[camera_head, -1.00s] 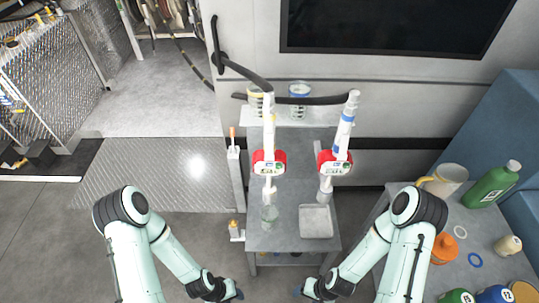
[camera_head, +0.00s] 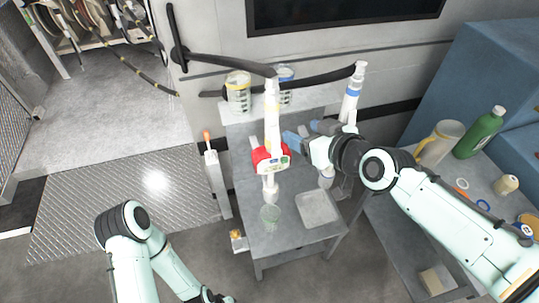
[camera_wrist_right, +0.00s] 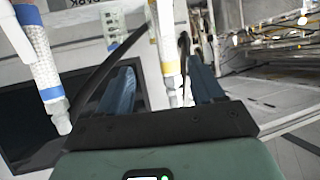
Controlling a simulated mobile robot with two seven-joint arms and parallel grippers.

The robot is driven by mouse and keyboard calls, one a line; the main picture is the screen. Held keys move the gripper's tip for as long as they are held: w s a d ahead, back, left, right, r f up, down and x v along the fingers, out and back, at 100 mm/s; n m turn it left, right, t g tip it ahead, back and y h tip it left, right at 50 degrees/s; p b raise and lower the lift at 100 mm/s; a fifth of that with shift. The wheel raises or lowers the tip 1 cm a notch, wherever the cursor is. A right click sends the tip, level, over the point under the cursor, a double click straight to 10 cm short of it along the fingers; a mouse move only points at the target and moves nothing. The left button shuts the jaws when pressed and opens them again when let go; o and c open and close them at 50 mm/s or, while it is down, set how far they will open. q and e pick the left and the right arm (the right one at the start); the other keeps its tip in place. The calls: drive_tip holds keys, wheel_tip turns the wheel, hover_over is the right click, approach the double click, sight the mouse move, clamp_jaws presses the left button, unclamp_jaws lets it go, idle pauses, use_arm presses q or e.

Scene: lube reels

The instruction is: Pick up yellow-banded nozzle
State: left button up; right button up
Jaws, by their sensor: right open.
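The yellow-banded nozzle (camera_head: 271,125) hangs upright on its hose, with a red meter (camera_head: 270,158) partway down it. My right gripper (camera_head: 303,132) is open and empty, just right of this nozzle and apart from it. In the right wrist view the yellow-banded nozzle (camera_wrist_right: 168,55) appears between the two spread fingers (camera_wrist_right: 160,72), beyond them. The blue-banded nozzle (camera_head: 352,92) hangs to the right, its middle hidden behind my right arm; it also shows in the wrist view (camera_wrist_right: 40,60). My left gripper (camera_head: 217,297) is low at the bottom edge, partly cut off.
A grey stand holds a clear cup (camera_head: 270,215) and a square tray (camera_head: 318,208) below the nozzles. Jars (camera_head: 238,92) sit on its upper shelf. A side table at right holds a pitcher (camera_head: 440,140) and a green bottle (camera_head: 480,132).

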sight(276, 109)
drive_tip(key=shift+t, duration=0.3)
drive_tip(key=w+a, duration=0.2)
drive_tip(key=w, duration=0.1)
drive_tip(key=w+a, duration=0.1)
drive_tip(key=shift+w+a+r, duration=0.1)
drive_tip(key=shift+w+r, duration=0.2)
drive_tip(key=shift+r, duration=0.05)
drive_tip(key=shift+a+p+x, duration=0.15)
drive_tip(key=shift+p+x, duration=0.05)
drive_tip(key=shift+x, duration=1.35)
drive_tip(key=shift+a+p+x, duration=0.2)
drive_tip(key=shift+x, duration=1.35)
drive_tip(key=shift+s+r, duration=0.2)
clamp_jaws()
drive_tip(key=shift+r, duration=0.15)
